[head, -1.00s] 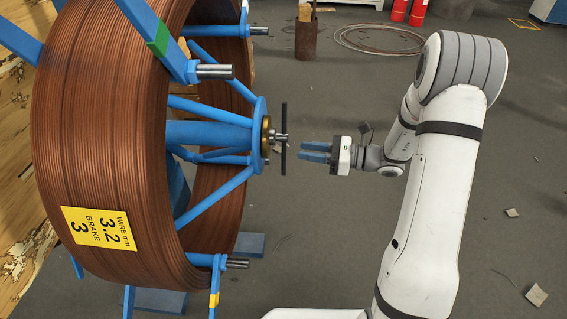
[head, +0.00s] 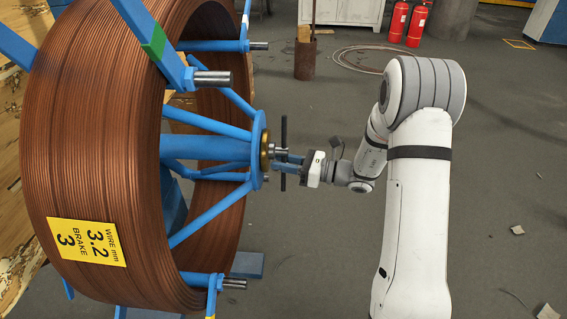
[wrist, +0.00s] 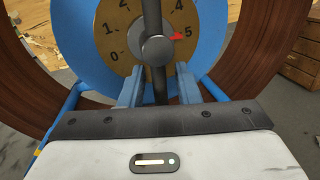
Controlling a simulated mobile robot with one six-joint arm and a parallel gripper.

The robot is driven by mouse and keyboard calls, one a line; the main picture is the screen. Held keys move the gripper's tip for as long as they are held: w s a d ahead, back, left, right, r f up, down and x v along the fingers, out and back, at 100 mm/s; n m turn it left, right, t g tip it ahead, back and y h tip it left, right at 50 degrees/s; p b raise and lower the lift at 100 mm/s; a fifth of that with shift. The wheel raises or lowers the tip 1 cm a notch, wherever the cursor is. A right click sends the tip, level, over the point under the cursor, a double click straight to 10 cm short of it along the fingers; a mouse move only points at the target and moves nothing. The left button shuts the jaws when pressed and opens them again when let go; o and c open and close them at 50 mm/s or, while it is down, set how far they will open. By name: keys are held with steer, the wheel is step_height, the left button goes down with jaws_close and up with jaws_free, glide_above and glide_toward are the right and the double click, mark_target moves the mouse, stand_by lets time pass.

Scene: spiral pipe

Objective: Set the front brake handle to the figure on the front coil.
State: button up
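The front coil (head: 85,150) of copper wire has a yellow label (head: 87,241) reading "WIRE mm 3.2 BRAKE 3". The brake handle (head: 284,131) is a dark upright bar on the hub; it also shows in the wrist view (wrist: 153,18). Behind it is a brass dial (wrist: 113,42) with 0, 1, 2, 4 and 5 visible; the bar covers the place between 2 and 4. The red pointer (wrist: 177,37) is at 5. My gripper (head: 288,163) is open at the handle's lower half. In the wrist view its fingers (wrist: 158,77) straddle the bar with gaps on both sides.
Blue spokes (head: 212,212) and rods with bare metal ends (head: 213,78) surround the hub near my gripper. The floor at right is mostly clear.

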steer(key=shift+c, duration=0.5)
jaws_close()
